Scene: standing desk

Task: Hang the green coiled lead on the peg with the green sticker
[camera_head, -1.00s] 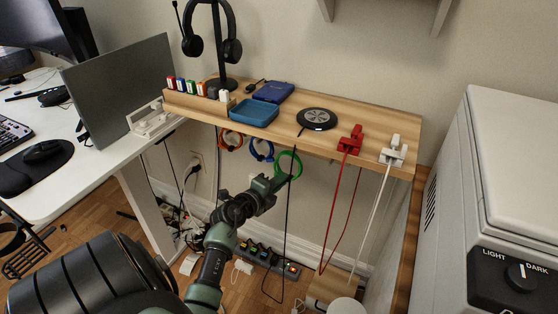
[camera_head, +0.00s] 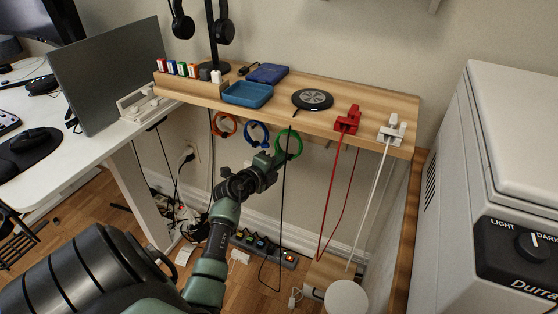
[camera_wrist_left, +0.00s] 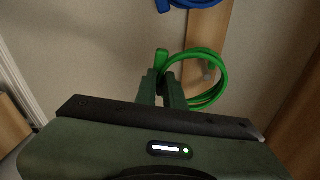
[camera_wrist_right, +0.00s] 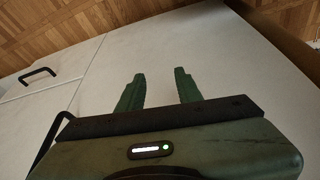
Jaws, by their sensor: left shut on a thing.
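The green coiled lead (camera_head: 297,150) is a round loop under the front of the wooden shelf. My left gripper (camera_head: 277,161) is shut on its left side. In the left wrist view my left gripper's fingers (camera_wrist_left: 163,88) pinch the green coil (camera_wrist_left: 216,64). A pale peg end (camera_wrist_left: 208,74) shows inside the coil's opening; I cannot tell whether the coil rests on it. No green sticker is visible. A blue coil (camera_head: 257,134) and an orange coil (camera_head: 223,124) hang to the left. My right gripper (camera_wrist_right: 160,77) is open and empty in the right wrist view.
The shelf (camera_head: 375,108) holds a blue tray (camera_head: 247,94), a black disc (camera_head: 312,99), and red (camera_head: 347,120) and white (camera_head: 391,131) clips with hanging cables. A black cable (camera_head: 282,200) hangs close to my left gripper.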

